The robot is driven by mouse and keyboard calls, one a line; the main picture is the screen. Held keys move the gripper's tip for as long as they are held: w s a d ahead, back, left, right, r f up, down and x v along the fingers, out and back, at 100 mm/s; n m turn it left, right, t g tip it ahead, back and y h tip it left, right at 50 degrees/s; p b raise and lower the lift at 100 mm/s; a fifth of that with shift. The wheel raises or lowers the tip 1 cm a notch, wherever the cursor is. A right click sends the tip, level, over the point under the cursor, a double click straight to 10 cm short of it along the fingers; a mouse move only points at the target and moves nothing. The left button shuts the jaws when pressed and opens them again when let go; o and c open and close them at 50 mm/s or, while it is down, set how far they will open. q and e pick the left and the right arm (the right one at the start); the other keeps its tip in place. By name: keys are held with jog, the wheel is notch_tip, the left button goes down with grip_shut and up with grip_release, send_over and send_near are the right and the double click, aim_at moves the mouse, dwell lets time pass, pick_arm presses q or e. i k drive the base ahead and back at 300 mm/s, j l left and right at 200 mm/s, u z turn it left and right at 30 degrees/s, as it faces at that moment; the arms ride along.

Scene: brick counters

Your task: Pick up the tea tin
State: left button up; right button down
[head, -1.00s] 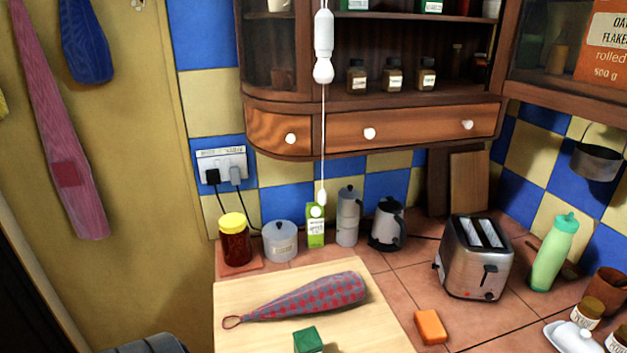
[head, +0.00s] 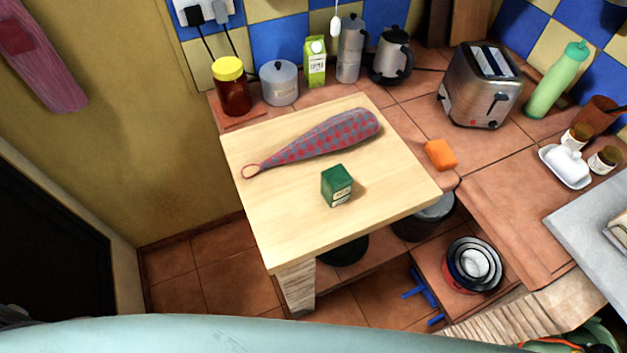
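A small green tin with a pale label, which looks like the tea tin (head: 336,186), stands on the light wooden board (head: 290,238) in the middle of the head view. It stands in front of a red and grey checked cloth bag (head: 325,139) and apart from it. Nothing is touching the tin from above. Neither of my grippers shows in the head view.
An orange block (head: 440,154) lies right of the board. A jar with a yellow lid (head: 231,88), a grey pot (head: 279,83), a green carton (head: 315,62) and a toaster (head: 481,85) stand behind. The board's front is clear. Nested bowls (head: 473,264) sit on a lower shelf.

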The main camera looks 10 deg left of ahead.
aim_at(336, 182)
jog(key=k+l, duration=0.15)
jog(key=l, duration=0.25)
jog(key=k+l, duration=0.15)
jog(key=l, duration=0.3)
jog(key=k+l, duration=0.1)
jog(key=l, duration=0.3)
jog(key=k+l, duration=0.15)
jog(key=l, duration=0.3)
jog(key=z, duration=0.05)
